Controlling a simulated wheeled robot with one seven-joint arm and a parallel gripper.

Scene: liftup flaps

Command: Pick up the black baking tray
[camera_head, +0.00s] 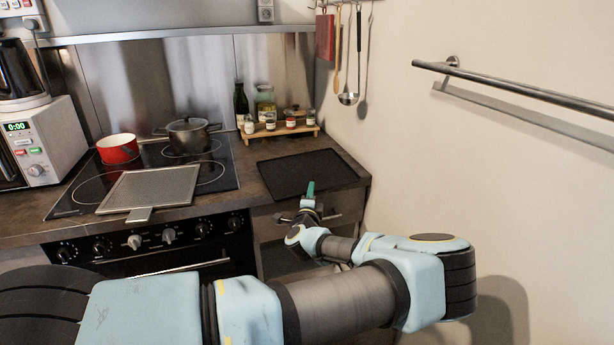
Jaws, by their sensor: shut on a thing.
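The black baking tray (293,171) lies flat on the counter, to the right of the stove and close to the wall. My gripper (311,188) is at the tray's front edge, with a green fingertip showing over the rim. It is shut on the tray's front edge. The lower finger and the exact contact are hidden by the gripper body. I cannot tell any gap between the tray and the counter.
A grey flat pan with a handle (151,190) lies on the stove (75,199), with a red pot (118,149) and a lidded pot (188,136) behind it. A wooden spice rack (279,131) stands behind the tray. The wall rail (520,88) is at right.

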